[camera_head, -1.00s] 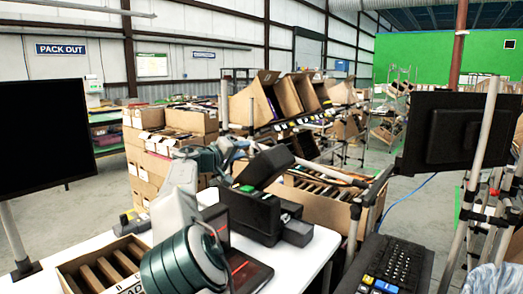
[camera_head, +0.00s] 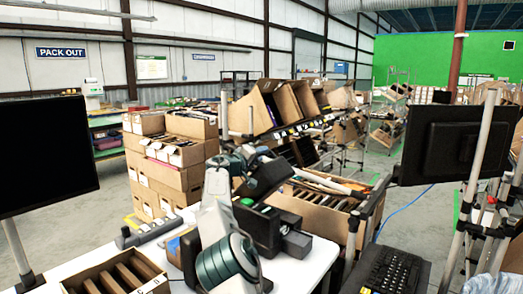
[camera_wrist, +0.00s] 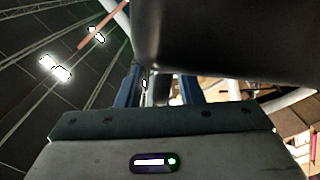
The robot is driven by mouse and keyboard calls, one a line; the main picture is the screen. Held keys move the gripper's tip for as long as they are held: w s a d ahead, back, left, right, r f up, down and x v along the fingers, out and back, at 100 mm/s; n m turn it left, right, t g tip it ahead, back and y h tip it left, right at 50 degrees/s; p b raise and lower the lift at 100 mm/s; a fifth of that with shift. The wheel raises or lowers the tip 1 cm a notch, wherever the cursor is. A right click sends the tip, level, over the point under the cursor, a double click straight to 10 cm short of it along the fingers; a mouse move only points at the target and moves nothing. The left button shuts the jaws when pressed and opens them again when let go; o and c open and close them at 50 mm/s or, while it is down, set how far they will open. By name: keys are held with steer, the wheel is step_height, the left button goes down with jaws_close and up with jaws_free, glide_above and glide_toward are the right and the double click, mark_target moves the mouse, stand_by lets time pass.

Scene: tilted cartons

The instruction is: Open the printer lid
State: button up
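The printer (camera_head: 258,226) is a black box with a small green patch on the white table. Its black lid (camera_head: 268,177) stands tilted up above the body, showing a gap beneath. My arm rises in front of the printer's left side, hiding part of it. My gripper (camera_head: 247,158) is at the lid's upper left, close to its edge; whether it touches is unclear. In the wrist view, a large dark surface, apparently the lid, fills the top right. My blue fingers (camera_wrist: 161,88) stand apart below it; their tips are partly hidden.
A monitor (camera_head: 45,145) stands at left and another (camera_head: 445,140) at right. A keyboard (camera_head: 393,272) lies at lower right. A divided carton (camera_head: 118,272) sits at front left. A carton of files (camera_head: 315,205) is behind the printer; stacked cartons (camera_head: 175,180) stand farther back.

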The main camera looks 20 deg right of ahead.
steer(key=shift+w+d, duration=0.35)
steer(key=shift+d, duration=0.15)
steer(key=shift+c, duration=0.2)
jaws_close()
